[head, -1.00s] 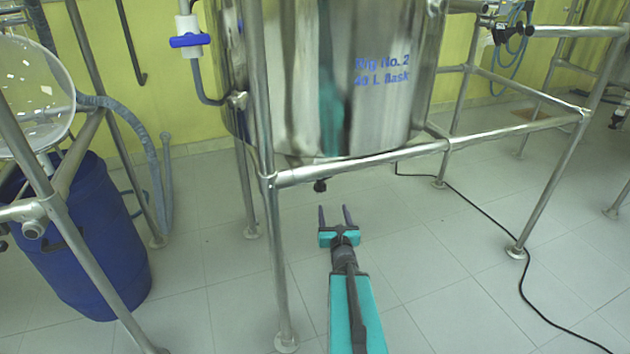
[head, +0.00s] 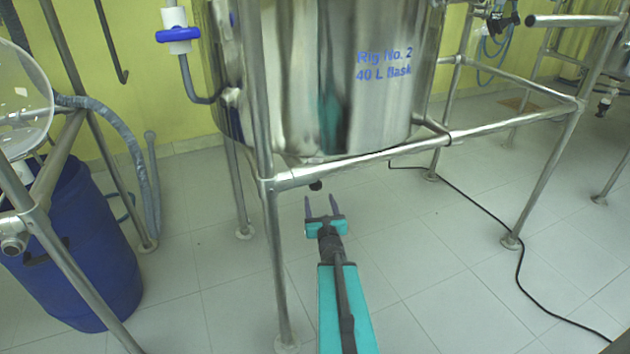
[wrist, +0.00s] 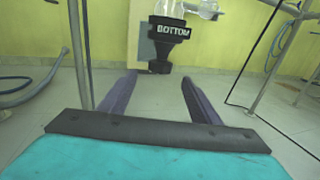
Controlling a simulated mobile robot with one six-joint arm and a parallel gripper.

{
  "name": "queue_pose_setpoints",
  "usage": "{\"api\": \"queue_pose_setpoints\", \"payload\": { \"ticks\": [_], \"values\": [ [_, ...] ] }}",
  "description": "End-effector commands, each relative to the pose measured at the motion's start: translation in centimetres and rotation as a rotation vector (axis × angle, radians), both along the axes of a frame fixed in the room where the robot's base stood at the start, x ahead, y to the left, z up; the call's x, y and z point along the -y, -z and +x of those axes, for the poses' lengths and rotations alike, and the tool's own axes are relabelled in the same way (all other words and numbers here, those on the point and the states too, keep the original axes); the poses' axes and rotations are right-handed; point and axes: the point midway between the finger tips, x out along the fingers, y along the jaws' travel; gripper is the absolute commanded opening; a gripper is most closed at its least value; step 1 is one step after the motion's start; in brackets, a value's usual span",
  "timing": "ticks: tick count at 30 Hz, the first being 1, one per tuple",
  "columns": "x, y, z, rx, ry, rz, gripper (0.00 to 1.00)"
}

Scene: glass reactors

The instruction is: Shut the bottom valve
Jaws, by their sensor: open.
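The bottom valve shows in the head view as a small black piece (head: 316,185) under the steel vessel (head: 300,90) marked "Rig No. 2, 40 L flask". In the wrist view it is a black fitting with a white "BOTTOM" label (wrist: 171,28), with a dark part below it. Whether it is open or shut cannot be told. My gripper (head: 320,201) is open and empty, pointing toward the valve from low in front. In the wrist view the valve is ahead of and above the spread fingers (wrist: 158,79), apart from them.
A steel frame surrounds the vessel; its front rail (head: 370,162) crosses just above the valve, and a front leg (head: 276,260) stands left of my arm. A blue drum (head: 75,250) is at left. A black cable (head: 480,218) lies on the floor at right. The floor around my gripper is clear.

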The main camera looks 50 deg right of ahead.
Motion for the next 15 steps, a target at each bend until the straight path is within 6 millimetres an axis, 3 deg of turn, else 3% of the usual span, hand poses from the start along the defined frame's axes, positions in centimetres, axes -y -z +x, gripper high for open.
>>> {"api": "queue_pose_setpoints", "payload": {
  "ticks": [15],
  "values": [
    [1.5,0.3,1.8,0.001,0.001,-0.001,0.57]
  ]
}}
